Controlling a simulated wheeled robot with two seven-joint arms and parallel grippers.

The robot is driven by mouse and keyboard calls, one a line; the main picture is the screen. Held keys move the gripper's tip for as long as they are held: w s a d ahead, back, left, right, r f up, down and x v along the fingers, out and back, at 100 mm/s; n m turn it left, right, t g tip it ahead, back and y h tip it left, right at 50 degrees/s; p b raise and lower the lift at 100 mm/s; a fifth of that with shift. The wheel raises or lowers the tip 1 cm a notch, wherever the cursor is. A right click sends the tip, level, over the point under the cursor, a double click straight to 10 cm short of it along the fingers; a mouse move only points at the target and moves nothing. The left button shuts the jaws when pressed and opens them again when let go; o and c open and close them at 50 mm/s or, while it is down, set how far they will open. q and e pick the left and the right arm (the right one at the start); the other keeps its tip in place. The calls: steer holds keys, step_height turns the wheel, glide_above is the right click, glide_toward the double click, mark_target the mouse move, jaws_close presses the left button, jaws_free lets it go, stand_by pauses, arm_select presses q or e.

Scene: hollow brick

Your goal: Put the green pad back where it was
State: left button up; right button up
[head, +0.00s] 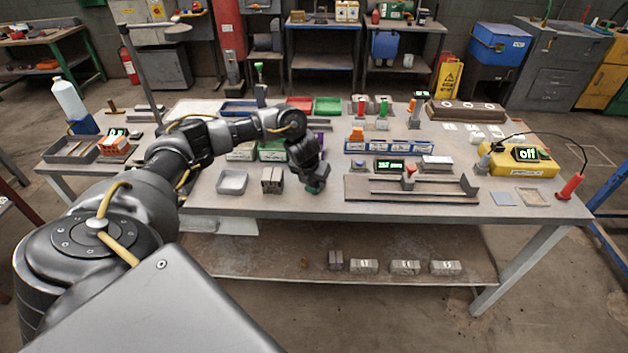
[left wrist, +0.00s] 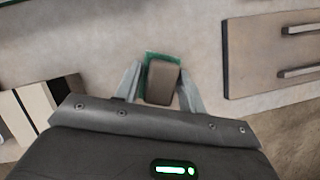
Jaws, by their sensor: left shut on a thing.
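The green pad (left wrist: 150,55) shows in the left wrist view as a green edge around a brown-grey block-shaped top. My left gripper (left wrist: 160,88) has a finger on each side of it and is shut on it. In the head view my left gripper (head: 313,183) points down close to the tabletop near the front edge, with a little dark green at its tip. I cannot tell whether the pad touches the table. A grey hollow brick (head: 272,180) stands just left of the gripper. My right gripper is not in view.
A grey tray (head: 232,182) stands left of the brick. A long wooden fixture with rails (head: 380,190) lies to the right. A blue-grey square (head: 502,198) and a framed tan plate (head: 532,197) lie at the right front. Several blocks sit on the lower shelf (head: 290,262).

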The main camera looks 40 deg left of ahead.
arm_select(q)
steer(key=shift+f, duration=0.1)
steer(key=shift+f, duration=0.2)
steer(key=o, duration=0.9)
steer(key=shift+o, duration=0.2)
